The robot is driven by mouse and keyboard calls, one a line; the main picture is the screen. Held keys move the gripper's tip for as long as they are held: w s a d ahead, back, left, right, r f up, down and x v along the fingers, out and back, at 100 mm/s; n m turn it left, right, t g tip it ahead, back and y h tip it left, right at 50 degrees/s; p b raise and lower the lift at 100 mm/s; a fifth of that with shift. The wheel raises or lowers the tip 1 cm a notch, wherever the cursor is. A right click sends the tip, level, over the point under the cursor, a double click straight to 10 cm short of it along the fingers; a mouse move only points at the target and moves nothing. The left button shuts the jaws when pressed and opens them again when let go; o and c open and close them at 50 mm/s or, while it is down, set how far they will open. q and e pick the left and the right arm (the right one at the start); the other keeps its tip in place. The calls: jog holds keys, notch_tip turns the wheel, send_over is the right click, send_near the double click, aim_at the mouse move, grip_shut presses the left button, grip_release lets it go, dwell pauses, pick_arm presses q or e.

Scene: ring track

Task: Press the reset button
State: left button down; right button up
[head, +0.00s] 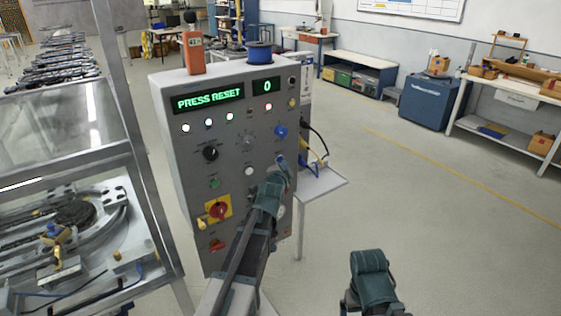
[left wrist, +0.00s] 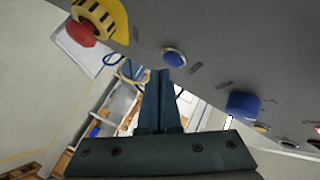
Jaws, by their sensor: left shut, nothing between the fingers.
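A grey control panel (head: 228,140) stands ahead, its green display (head: 208,98) reading "PRESS RESET". A small round blue button shows in the left wrist view (left wrist: 174,57), just beyond my left fingertips (left wrist: 162,73); no label on it is readable. In the head view my left gripper (head: 281,172) is in front of the panel's right part and partly covers that spot. The left gripper is shut and empty. A small gap to the button seems to remain, but contact is hard to judge. My right arm shows at the bottom, its fingers out of sight.
A larger blue knob (head: 280,131) sits above the button. A red mushroom button on yellow (left wrist: 80,32) is near the left fingers. A small side shelf (head: 325,183) with cables adjoins the panel. Floor at right is clear.

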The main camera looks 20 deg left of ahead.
pick_arm(q)
jog(key=shift+w+a, duration=0.2)
jog(key=shift+a, duration=0.05)
jog(key=shift+w+a, duration=0.25)
jog(key=shift+a, duration=0.1)
dwell(0.7)
dwell(0.4)
jog(key=shift+s+d, duration=0.55)
jog(key=shift+d, duration=0.1)
jog(key=shift+s+d, duration=0.8)
jog(key=shift+d, duration=0.2)
jog(key=shift+s+d, duration=0.75)
jog(key=shift+d, duration=0.25)
